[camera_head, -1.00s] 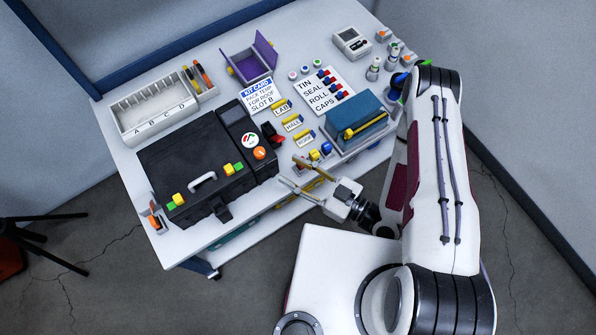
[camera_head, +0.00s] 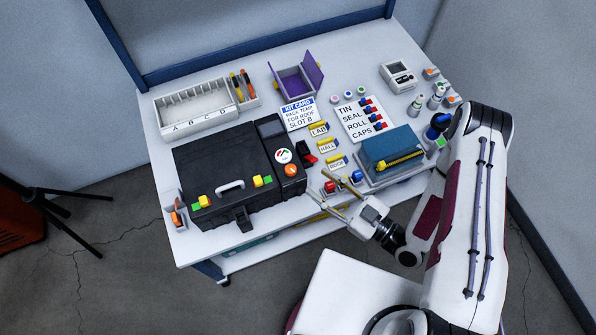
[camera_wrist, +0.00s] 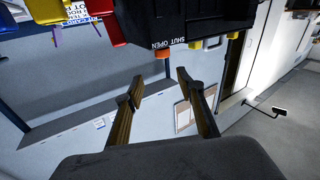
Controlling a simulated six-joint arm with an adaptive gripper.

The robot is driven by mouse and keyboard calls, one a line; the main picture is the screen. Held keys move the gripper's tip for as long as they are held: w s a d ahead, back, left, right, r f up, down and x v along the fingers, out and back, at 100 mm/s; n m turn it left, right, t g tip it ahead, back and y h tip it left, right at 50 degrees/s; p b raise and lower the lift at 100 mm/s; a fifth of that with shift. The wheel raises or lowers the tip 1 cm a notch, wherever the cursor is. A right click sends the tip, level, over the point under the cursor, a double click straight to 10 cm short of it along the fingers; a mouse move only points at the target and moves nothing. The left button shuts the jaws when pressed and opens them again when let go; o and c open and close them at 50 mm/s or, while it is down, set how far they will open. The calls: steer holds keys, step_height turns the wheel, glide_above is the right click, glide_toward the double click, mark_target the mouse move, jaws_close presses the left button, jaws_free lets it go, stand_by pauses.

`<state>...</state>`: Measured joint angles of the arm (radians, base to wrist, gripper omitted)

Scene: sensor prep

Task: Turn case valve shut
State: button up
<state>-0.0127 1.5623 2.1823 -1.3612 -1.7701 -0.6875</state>
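The black case (camera_head: 225,175) sits shut on the table in the head view. Its orange valve knob (camera_head: 291,170) is at the right end, just below a round gauge (camera_head: 284,156). In the wrist view the case appears upside down, with the orange knob (camera_wrist: 163,52) beside the words SHUT and OPEN (camera_wrist: 168,37). I cannot tell which word the knob is set to. My gripper (camera_head: 323,185) is open and empty, to the right of and a little below the knob. In the wrist view the gripper (camera_wrist: 160,76) has its fingertips spread, with the knob between them and ahead, apart.
A red and a blue block stand close to my gripper, by the small labels (camera_head: 327,145). A grey tray (camera_head: 409,170) holds a teal box (camera_head: 391,147) to the right. A kit card (camera_head: 299,114) and a divided white bin (camera_head: 195,105) are farther back.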

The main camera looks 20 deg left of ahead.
mark_target(296, 171)
steer(key=shift+w+a+f+n+g, duration=0.2)
steer(key=shift+w+a+n+g, duration=0.2)
steer(key=shift+g, duration=0.55)
steer(key=shift+w+a+f+n+g, duration=0.2)
steer(key=shift+w+a+n+g, duration=0.2)
steer(key=shift+g, duration=0.6)
steer(key=shift+w+a+f+n+g, duration=0.2)
steer(key=shift+w+a+n+g, duration=0.15)
steer(key=shift+g, duration=0.6)
steer(key=shift+s+a, duration=0.15)
steer(key=shift+a, duration=3.65)
jaws_close()
